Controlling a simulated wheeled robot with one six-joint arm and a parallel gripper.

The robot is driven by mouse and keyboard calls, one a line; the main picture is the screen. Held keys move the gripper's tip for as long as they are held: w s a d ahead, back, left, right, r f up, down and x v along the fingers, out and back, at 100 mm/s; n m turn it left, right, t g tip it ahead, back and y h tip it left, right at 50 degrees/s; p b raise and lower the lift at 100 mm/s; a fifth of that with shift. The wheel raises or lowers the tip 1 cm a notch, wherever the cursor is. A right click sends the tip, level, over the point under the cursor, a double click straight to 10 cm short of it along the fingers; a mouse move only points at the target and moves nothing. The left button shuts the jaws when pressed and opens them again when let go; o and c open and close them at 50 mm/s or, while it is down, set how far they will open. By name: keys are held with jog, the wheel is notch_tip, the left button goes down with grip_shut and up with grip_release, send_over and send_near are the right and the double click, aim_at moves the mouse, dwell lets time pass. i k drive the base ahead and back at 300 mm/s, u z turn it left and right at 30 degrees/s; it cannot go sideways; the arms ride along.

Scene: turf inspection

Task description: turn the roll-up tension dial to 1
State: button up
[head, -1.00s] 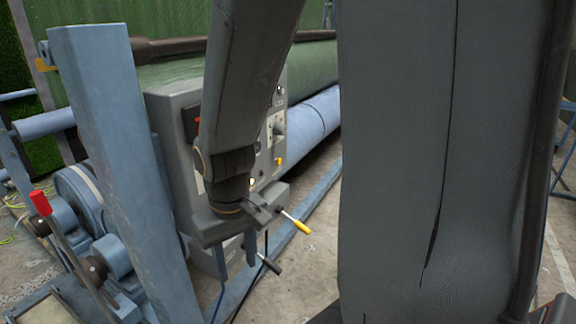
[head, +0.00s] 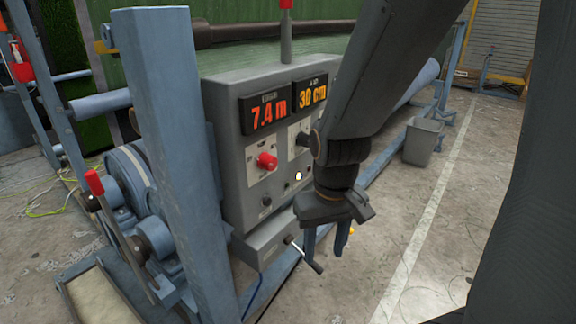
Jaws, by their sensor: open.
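The grey control box (head: 225,150) stands left of centre, with lit displays reading 7.4 m (head: 267,112) and 30 cm (head: 312,94). A red knob (head: 266,161) sits on a pale plate on its front. A second pale plate (head: 298,136) to its right is partly covered by my arm. The labels are too small to read, so I cannot tell which control is the tension dial, and its setting does not show. My gripper (head: 327,242) hangs open, fingers down and empty, in front of the box's lower right, apart from the red knob.
A crank with a dark handle (head: 306,256) sticks out below the box, near my gripper. A blue post (head: 172,150) and a red-handled lever (head: 95,182) stand left. A grey bin (head: 422,141) stands behind right. The concrete floor at right is clear.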

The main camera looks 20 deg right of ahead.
aim_at(301, 139)
jog(key=u, duration=0.05)
jog(key=k, duration=1)
jog(key=z, duration=0.65)
jog(key=i, duration=0.7)
jog(key=z, duration=0.4)
